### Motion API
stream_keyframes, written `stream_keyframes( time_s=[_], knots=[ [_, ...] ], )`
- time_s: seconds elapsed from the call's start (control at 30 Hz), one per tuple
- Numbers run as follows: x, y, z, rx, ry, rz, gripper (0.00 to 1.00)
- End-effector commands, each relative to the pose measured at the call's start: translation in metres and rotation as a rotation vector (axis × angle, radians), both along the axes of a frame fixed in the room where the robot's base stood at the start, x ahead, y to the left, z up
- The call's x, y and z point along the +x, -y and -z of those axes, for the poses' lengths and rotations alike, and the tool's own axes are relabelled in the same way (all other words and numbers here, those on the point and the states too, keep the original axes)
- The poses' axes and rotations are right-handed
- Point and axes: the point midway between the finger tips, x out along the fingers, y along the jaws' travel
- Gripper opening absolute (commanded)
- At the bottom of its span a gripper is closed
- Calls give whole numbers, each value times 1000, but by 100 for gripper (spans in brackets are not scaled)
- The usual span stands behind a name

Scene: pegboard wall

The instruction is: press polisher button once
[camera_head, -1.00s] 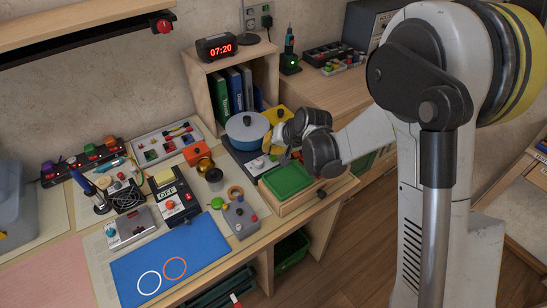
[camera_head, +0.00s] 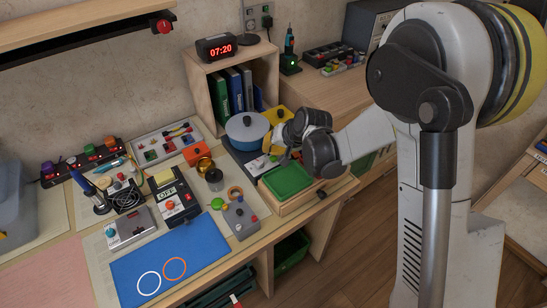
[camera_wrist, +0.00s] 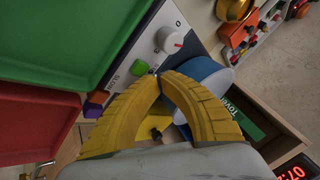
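A dark device with a pale control panel (camera_head: 262,166) stands beside the blue round pot-like part (camera_head: 247,127). The tips are close to the panel near the small button; contact cannot be told. In the head view my gripper (camera_head: 278,146) partly hides the panel.
A green tray (camera_head: 287,180) lies right of the panel, and a red bin (camera_wrist: 35,120) shows in the wrist view. A wooden shelf (camera_head: 202,92) with binders stands behind. A grey button box (camera_head: 240,217) and a blue mat (camera_head: 170,260) lie at the front.

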Motion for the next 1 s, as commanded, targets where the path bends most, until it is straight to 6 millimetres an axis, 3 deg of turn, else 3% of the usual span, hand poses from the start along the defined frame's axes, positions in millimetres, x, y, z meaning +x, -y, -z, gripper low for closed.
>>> stream_keyframes(
  time_s=[1.0],
  knots=[
    [0, 0, 13, 0, 0, 0, 0]
  ],
)
